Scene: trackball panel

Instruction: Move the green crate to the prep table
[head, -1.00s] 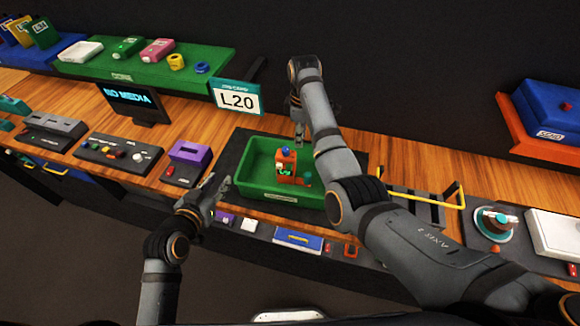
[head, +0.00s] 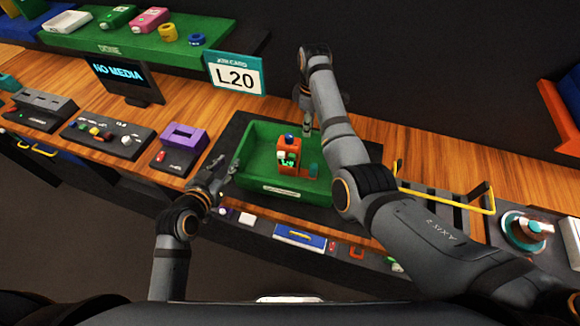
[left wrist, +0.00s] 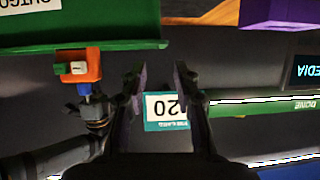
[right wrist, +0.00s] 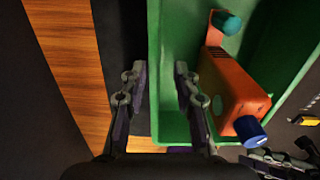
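The green crate (head: 258,152) sits upright on a dark mat on the wooden bench. An orange device (head: 288,156) with a blue knob stands inside it. My left gripper (head: 222,172) is open beside the crate's left end. In the left wrist view its fingers (left wrist: 159,70) are apart and empty, near the end of the crate (left wrist: 110,32). My right gripper (head: 305,128) is at the crate's far side. In the right wrist view its open fingers (right wrist: 160,72) stand either side of the crate's wall (right wrist: 155,40), with gaps left. I cannot tell which surface is the prep table.
An L20 sign (head: 236,76) stands behind the crate. A purple device (head: 184,138) and a button panel (head: 105,137) lie to the left. A yellow-railed rack (head: 445,200) and a round dial device (head: 525,232) are at the right. Small items line the bench's front edge.

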